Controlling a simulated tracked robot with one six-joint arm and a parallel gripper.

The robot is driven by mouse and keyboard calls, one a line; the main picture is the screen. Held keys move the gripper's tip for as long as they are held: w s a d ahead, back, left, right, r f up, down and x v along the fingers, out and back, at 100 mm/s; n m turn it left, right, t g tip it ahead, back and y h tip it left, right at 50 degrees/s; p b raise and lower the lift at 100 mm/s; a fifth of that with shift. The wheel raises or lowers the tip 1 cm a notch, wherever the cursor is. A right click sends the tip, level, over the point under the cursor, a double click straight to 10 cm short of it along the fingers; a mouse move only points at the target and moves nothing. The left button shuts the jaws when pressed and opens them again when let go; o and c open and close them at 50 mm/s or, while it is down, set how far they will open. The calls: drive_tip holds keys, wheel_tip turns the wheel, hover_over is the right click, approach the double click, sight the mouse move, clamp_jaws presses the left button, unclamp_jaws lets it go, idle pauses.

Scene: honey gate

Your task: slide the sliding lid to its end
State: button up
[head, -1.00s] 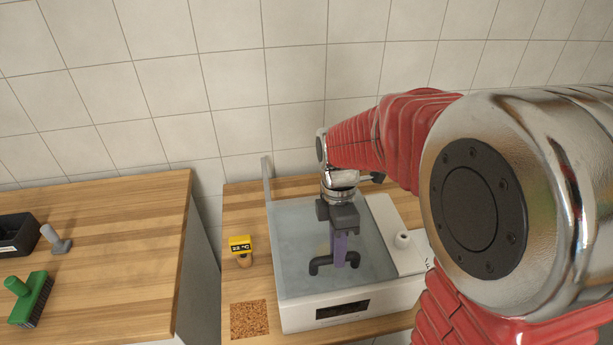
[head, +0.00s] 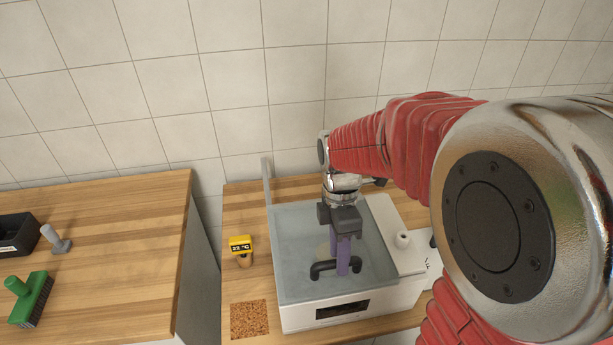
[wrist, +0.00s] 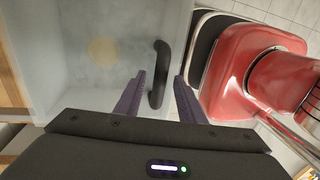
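The sliding lid (head: 295,280) is a pale, see-through panel over a white box (head: 372,310) with a small dark display on its front. A black bar handle (head: 322,267) stands on the lid near the front. My gripper (head: 343,272) points down at the handle with its purple fingers. In the wrist view, the handle (wrist: 160,75) lies between the two fingertips (wrist: 159,78), with gaps showing on both sides, so my gripper is open around it. A pale round patch (wrist: 102,50) shows through the lid.
A white knob (head: 403,240) sits on the box's right side. A green brush (head: 30,298) and a black bin (head: 18,235) are on the separate left counter.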

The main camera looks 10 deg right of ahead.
wheel_tip(320, 180, up, 7)
drive_tip(key=w, duration=0.1)
drive_tip(key=shift+w+f, duration=0.15)
drive_tip(key=shift+f, duration=0.05)
idle(0.7)
idle(0.4)
drive_tip(key=m, duration=0.3)
drive_tip(key=m+t, duration=0.1)
drive_tip(key=m, duration=0.2)
drive_tip(key=f+m, duration=0.1)
drive_tip(key=m, duration=0.2)
drive_tip(key=shift+s+f, duration=0.1)
drive_tip(key=shift+s, duration=0.3)
drive_tip(key=m, duration=0.1)
drive_tip(key=s+r+m+t, duration=0.1)
drive_tip(key=shift+s+m, duration=0.1)
drive_tip(key=shift+m, duration=0.3)
drive_tip(key=s+r+m+t, duration=0.5)
drive_tip(key=s+r+m, duration=0.1)
drive_tip(key=s+r, duration=0.1)
drive_tip(key=shift+s+d+t, duration=0.15)
drive_tip(key=shift+d+t, duration=0.05)
drive_tip(key=shift+t, duration=0.2)
